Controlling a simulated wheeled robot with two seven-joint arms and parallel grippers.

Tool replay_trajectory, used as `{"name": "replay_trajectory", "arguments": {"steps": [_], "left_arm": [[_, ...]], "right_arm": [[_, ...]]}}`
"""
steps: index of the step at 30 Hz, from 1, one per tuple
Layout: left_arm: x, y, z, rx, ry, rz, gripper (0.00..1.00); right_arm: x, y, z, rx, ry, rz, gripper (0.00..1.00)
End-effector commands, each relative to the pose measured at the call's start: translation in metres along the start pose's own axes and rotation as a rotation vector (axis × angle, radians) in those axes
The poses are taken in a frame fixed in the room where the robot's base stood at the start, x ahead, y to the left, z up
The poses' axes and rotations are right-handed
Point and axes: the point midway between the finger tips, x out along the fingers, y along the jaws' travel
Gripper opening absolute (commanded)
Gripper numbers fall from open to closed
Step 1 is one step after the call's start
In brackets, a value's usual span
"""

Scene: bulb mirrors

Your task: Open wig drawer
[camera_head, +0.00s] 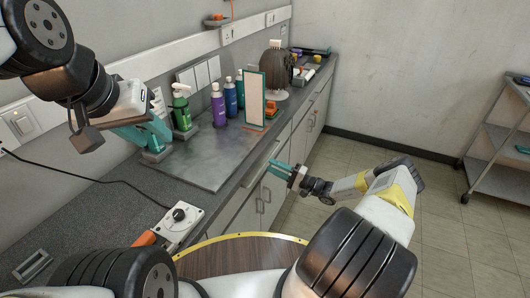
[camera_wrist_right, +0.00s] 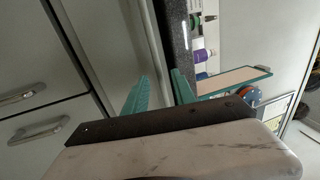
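A row of grey drawer and door fronts (camera_head: 245,213) runs under the dark counter, and the fronts I can see look shut. I cannot tell which is the wig drawer. A brown wig (camera_head: 274,70) stands on a white stand on the counter. My right gripper (camera_head: 281,167) is open and empty, close to the counter's front edge by the fronts. In the right wrist view its teal fingers (camera_wrist_right: 160,88) are apart, with bar handles (camera_wrist_right: 38,131) to the left. My left gripper (camera_head: 150,140) looks open, above the counter at the left near the green bottle.
Green, purple and blue bottles (camera_head: 218,105) and an upright teal-framed mirror (camera_head: 255,99) stand on the counter. A dial box (camera_head: 180,215) with a cable sits at the near edge. A round wooden stool top (camera_head: 240,255) is in front. Floor to the right is clear up to a metal cart (camera_head: 500,140).

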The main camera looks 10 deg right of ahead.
Motion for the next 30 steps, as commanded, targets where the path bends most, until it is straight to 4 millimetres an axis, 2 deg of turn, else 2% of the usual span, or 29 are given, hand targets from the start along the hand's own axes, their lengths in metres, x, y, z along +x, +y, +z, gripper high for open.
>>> {"name": "replay_trajectory", "arguments": {"steps": [4,13,18,30], "left_arm": [[0.0,0.0,0.0,0.0,0.0,0.0,0.36],[0.0,0.0,0.0,0.0,0.0,0.0,0.36],[0.0,0.0,0.0,0.0,0.0,0.0,0.36],[0.0,0.0,0.0,0.0,0.0,0.0,0.36]], "right_arm": [[0.0125,0.0005,0.0001,0.0,0.0,0.002,0.32],[0.015,0.0003,0.0,0.0,0.0,0.002,0.32],[0.0149,0.0003,0.0,0.0,0.0,0.002,0.0],[0.0148,0.0005,0.0,0.0,0.0,0.003,0.0]]}}
